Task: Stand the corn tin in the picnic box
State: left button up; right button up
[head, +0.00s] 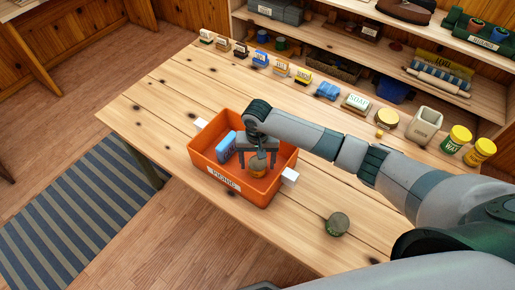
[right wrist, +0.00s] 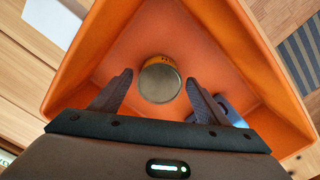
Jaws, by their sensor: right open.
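The picnic box (head: 222,181) is an orange open box with a "PICNIC" label, on the table's near side. A tin with a grey lid and yellow-orange label (head: 257,171), seemingly the corn tin, stands upright inside it; its label is mostly hidden. My right gripper (head: 258,156) reaches down into the box over this tin. In the right wrist view the tin (right wrist: 159,84) shows lid-on between the two spread fingers of the gripper (right wrist: 159,92), with gaps at both sides. The gripper is open. My left gripper is not in view.
A blue pack (head: 227,148) stands at the box's left; it also shows beside a finger in the right wrist view (right wrist: 230,110). A dark-lidded tin (head: 337,224) is on the table right of the box. Several goods line the back edge, including soap (head: 356,102).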

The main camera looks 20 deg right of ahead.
aim_at(258, 163)
notch_tip(258, 163, up, 10)
jog(key=shift+f+b, duration=0.1)
jog(key=shift+b, duration=0.85)
